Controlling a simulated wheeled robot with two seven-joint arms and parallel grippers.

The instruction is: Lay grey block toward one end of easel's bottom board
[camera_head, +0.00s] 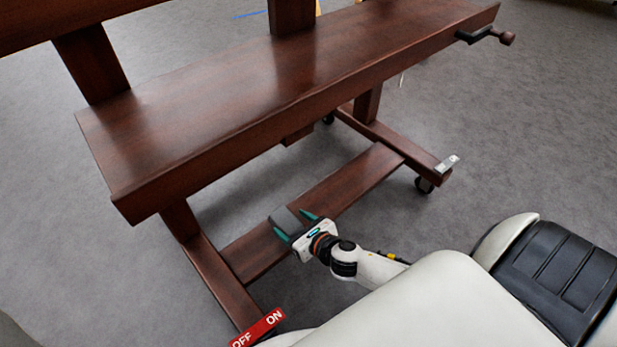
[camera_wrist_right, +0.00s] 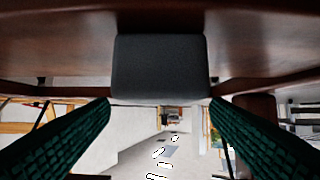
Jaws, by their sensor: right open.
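The easel (camera_head: 190,105) is dark reddish-brown wood. Its low bottom board (camera_head: 345,187) runs between the two feet. The grey block (camera_head: 285,219) appears to rest on this board, a little left of its middle. It also shows large in the right wrist view (camera_wrist_right: 160,68), against the brown wood. My right gripper (camera_head: 296,226) is at the block, with its green fingers apart. In the right wrist view its fingertips (camera_wrist_right: 160,101) lie just beside the block's two lower corners; I cannot tell whether they touch it. My left gripper is not in view.
The easel's wide upper ledge (camera_head: 230,90) overhangs behind the right gripper. A crank handle (camera_head: 485,36) sticks out at its right end. The side feet stand on casters (camera_head: 424,185). A red ON/OFF label (camera_head: 258,329) is at the bottom. Grey floor (camera_head: 540,130) is clear at right.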

